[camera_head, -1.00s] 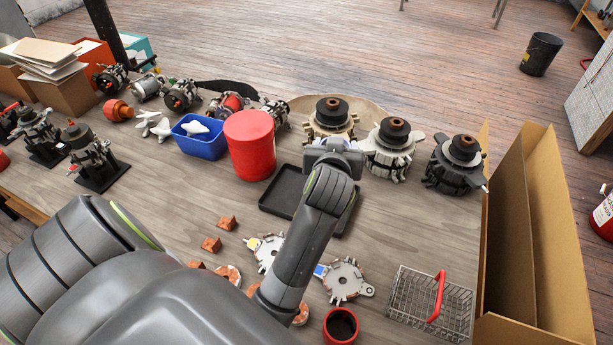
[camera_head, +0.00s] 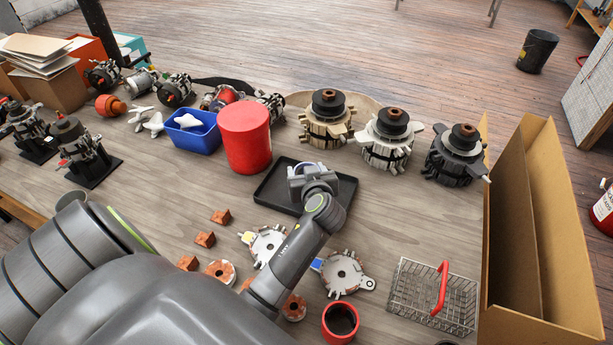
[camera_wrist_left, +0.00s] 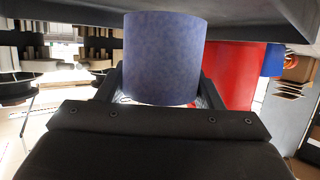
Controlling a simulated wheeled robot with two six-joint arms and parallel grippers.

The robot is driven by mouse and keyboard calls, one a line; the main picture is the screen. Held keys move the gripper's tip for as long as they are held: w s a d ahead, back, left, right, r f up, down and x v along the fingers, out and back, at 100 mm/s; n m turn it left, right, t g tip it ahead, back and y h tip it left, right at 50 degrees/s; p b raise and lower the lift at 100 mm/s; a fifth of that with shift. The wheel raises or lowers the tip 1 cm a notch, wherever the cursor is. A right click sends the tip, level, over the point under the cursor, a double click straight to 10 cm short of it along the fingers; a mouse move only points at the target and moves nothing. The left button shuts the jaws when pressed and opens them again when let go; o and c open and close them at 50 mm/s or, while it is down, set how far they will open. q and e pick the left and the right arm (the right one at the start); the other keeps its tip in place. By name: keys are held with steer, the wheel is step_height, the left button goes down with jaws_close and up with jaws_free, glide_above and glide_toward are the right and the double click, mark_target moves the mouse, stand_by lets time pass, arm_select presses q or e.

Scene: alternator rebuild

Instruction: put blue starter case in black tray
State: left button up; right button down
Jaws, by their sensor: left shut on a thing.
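The black tray (camera_head: 268,194) lies on the table right of the red canister, with its near and right edges showing. My left gripper (camera_head: 311,171) is over the tray's middle. It is shut on the blue starter case (camera_wrist_left: 163,58), a plain blue cylinder between the two fingers in the left wrist view. In the head view the gripper mostly hides the case. A dark flat surface, seemingly the tray, lies at the cylinder's top end in the wrist view. I cannot tell whether they touch. My right gripper is not in view.
A red canister (camera_head: 245,138) and a blue bin (camera_head: 196,140) stand left of the tray. Several stacked round assemblies (camera_head: 388,141) stand behind and right. A wire basket (camera_head: 432,296) and an open cardboard box (camera_head: 541,230) are at the right.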

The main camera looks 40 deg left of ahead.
arm_select(q)
steer(key=shift+f, duration=0.9)
steer(key=o, duration=1.2)
steer(key=shift+f, duration=0.15)
steer(key=o, duration=0.3)
steer(key=shift+r, duration=0.2)
steer(key=shift+d, duration=0.1)
